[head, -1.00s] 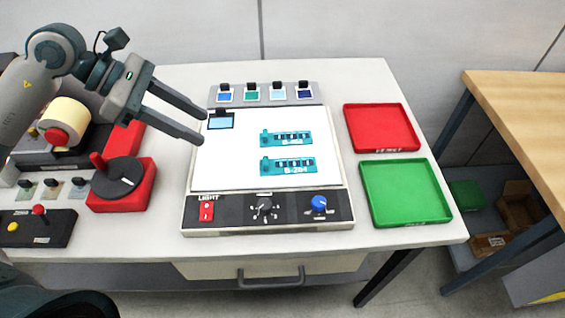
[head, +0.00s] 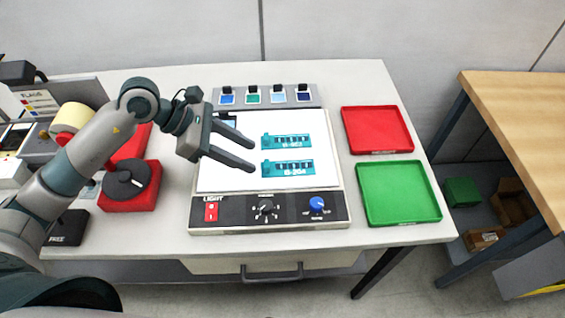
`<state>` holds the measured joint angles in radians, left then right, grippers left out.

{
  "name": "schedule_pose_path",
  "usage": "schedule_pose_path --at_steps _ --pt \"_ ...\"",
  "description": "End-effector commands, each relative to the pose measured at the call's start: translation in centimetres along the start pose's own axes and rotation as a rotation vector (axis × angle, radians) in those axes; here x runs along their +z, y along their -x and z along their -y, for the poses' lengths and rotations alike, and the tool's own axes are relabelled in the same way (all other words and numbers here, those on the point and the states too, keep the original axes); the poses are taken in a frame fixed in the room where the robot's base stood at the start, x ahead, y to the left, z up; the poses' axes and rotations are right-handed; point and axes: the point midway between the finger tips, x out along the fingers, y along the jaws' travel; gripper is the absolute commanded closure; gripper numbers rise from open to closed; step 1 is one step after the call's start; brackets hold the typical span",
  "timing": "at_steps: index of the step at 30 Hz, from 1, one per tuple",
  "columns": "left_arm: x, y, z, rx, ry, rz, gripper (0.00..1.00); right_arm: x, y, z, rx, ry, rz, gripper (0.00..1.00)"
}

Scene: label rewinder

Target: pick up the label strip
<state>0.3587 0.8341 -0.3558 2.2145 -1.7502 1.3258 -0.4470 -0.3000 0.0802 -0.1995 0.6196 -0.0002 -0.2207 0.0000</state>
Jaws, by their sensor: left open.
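Two teal label strips lie flat on the lit white panel (head: 222,178) of the light box. The upper strip (head: 287,142) is towards the back, and the lower strip (head: 288,168), whose print seems to read B-204, is nearer the front. I cannot tell which one the task means. My left gripper (head: 252,157) is open and empty. Its fingers point right over the panel, with their tips just left of the two strips. Its height above the panel is hard to judge. My right gripper is not in view.
A red tray (head: 377,130) and a green tray (head: 399,193), both empty, lie right of the light box. Several colour samples stand in a rack (head: 318,97) behind it. The rewinder's red block with a black dial (head: 126,184) is at left, below my arm.

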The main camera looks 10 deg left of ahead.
Motion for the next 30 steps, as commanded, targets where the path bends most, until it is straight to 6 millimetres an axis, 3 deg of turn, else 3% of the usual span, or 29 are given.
schedule_pose_path --at_steps 14,22,30 --pt "0.1 -0.5 0.0 -0.002 0.002 0.000 0.56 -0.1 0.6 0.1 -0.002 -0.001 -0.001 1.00" --pt "0.4 -2.9 0.2 -0.003 0.004 0.000 0.56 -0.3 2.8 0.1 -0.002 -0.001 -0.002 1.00" --pt "0.1 -5.3 0.1 0.000 0.001 0.000 0.56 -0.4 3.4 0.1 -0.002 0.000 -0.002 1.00"
